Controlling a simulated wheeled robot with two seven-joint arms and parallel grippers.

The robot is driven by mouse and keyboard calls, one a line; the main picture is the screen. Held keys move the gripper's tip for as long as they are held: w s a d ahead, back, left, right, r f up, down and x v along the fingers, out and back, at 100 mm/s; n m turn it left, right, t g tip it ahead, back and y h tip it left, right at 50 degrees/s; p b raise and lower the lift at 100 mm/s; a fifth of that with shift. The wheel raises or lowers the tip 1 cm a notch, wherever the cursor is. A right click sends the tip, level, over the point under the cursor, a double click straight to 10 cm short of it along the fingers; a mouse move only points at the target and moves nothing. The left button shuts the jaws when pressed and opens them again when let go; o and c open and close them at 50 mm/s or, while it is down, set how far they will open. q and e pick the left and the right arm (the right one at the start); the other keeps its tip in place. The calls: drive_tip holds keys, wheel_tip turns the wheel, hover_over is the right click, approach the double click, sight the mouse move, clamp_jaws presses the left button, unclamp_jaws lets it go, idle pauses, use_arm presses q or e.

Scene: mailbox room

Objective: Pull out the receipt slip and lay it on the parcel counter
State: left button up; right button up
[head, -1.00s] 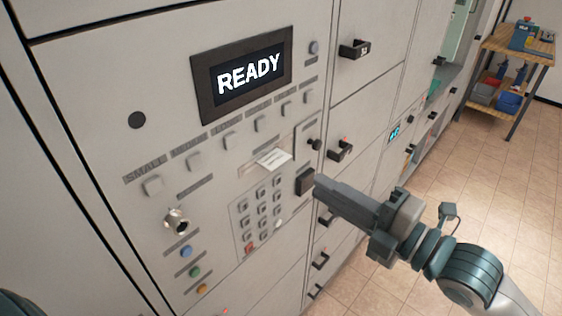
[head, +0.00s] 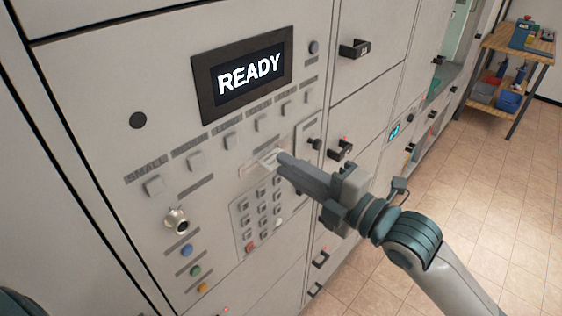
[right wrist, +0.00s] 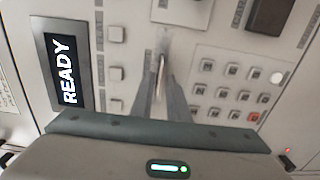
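The white receipt slip (head: 268,157) sticks out of a slot in the locker control panel, below the READY screen. My right gripper (head: 282,158) is at the slip, its fingers pointing into the panel. In the right wrist view the slip (right wrist: 160,66) shows nearly edge-on between the two fingertips (right wrist: 162,84), which look apart, one on each side. Whether they touch the slip is hard to tell. My left gripper is not in view. A grey ledge (head: 447,88) with a green item lies past the lockers; I cannot tell if it is the parcel counter.
The keypad (head: 263,213) sits just below the slot, and a row of square buttons (head: 231,138) above it. Black locker handles (head: 354,49) jut out at the right. A wooden-topped shelf (head: 520,42) stands far right. The tiled floor between is clear.

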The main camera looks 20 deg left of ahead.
drive_tip(key=shift+w+a, duration=0.3)
drive_tip(key=shift+a, duration=0.35)
drive_tip(key=shift+c, duration=0.5)
clamp_jaws()
